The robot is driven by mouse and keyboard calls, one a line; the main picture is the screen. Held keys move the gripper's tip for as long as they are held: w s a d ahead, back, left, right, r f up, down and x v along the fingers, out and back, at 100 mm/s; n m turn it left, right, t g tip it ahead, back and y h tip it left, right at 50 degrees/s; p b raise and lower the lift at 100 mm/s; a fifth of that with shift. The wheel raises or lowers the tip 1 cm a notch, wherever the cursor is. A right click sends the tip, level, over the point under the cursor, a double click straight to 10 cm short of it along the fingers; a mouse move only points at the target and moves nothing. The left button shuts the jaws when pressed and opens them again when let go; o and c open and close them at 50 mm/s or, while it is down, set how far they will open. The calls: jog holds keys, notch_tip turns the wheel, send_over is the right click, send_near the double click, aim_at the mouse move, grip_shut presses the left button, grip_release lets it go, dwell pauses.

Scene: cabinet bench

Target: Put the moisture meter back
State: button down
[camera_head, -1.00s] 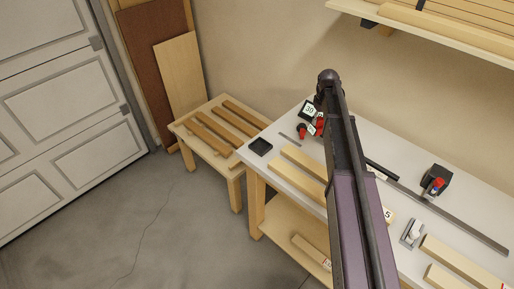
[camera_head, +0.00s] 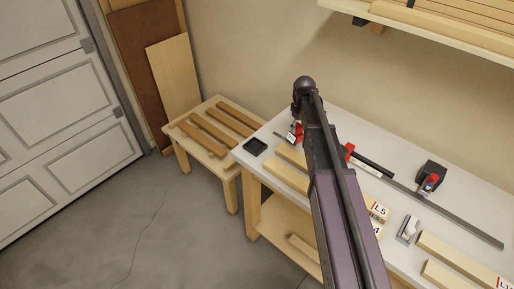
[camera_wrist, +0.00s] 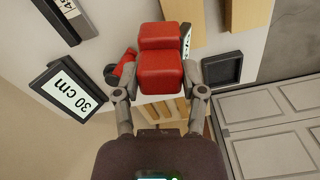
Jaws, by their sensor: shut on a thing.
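The moisture meter (camera_wrist: 160,68) appears to be the red, block-shaped thing at the upper middle of the wrist view. My gripper (camera_wrist: 160,93) has its two fingers on either side of it and is shut on it. Its far end and the side facing away are hidden. A small empty black tray (camera_wrist: 222,70) lies to the right of it in the wrist view. In the head view the tray (camera_head: 255,147) is at the bench's left end. There my arm covers much of the gripper area. I cannot tell how high the meter is.
A black-framed "30 cm" sign (camera_wrist: 70,92) and another red and black thing (camera_wrist: 123,66) are left of the gripper. Wooden strips (camera_head: 287,177), a long dark bar (camera_head: 450,215) and a black holder (camera_head: 431,177) occupy the bench (camera_head: 395,150). A shelf (camera_head: 420,22) overhangs the back.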

jog(key=s+a+f+n+b, duration=0.1)
jog(key=s+a+n, duration=0.2)
jog(key=s+a, duration=0.8)
jog(key=shift+s+f, duration=0.15)
jog(key=shift+s, duration=1.05)
jog(key=shift+w+a, duration=0.1)
jog(key=w+a, duration=0.2)
jog(key=w, duration=0.5)
jog(key=w+a+f+b, duration=0.1)
jog(key=w+a, duration=0.1)
jog(key=w, duration=0.4)
jog(key=shift+w+a+f, duration=0.2)
jog(key=shift+w+a, duration=0.2)
jog(key=shift+w+a+f+b, duration=0.1)
jog(key=shift+w+f+b, duration=0.1)
jog(key=shift+f+b, duration=0.45)
jog(key=shift+w+a+f+b, duration=0.1)
jog(key=shift+w+f+b, duration=0.1)
jog(key=shift+f+b, duration=0.5)
jog(key=shift+w+a+f+b, duration=0.1)
jog(key=shift+w+f+b, duration=0.1)
jog(key=shift+f+b, duration=0.45)
